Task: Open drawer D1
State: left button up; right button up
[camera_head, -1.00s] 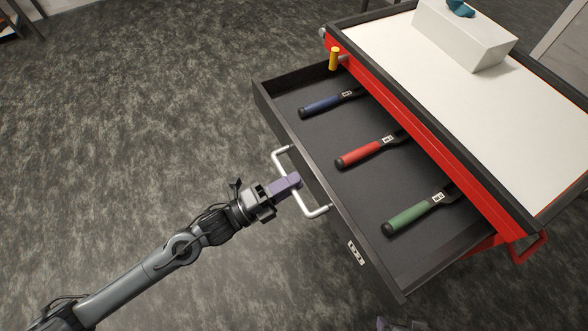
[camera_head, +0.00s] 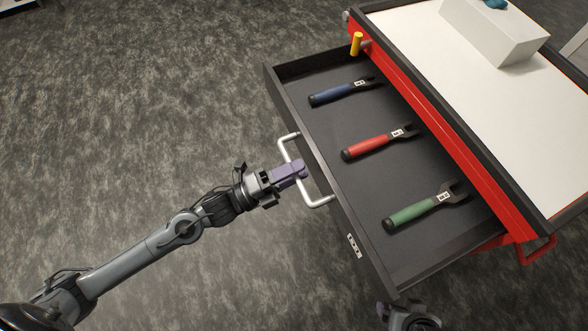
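The dark grey drawer (camera_head: 338,216) of the red cabinet stands pulled out toward the left. A small label (camera_head: 353,244) is on its front, too small to read. Its silver handle (camera_head: 319,202) is on the front face. My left gripper (camera_head: 300,171) has its purple fingers at the handle bar and appears shut around it. Part of my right arm (camera_head: 409,318) shows at the bottom edge, below the drawer's near corner; its fingers cannot be made out.
In the drawer lie a blue-handled tool (camera_head: 332,95), a red-handled tool (camera_head: 367,148) and a green-handled tool (camera_head: 412,213). The cabinet's white top (camera_head: 470,110) carries a white box (camera_head: 495,32) with a teal item. A yellow-handled thing (camera_head: 356,43) stands at the cabinet's far corner. Floor at left is clear.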

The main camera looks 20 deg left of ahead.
pick_arm(q)
jog(key=p+v, duration=0.2)
jog(key=v, duration=0.9)
jog(key=shift+p, duration=0.35)
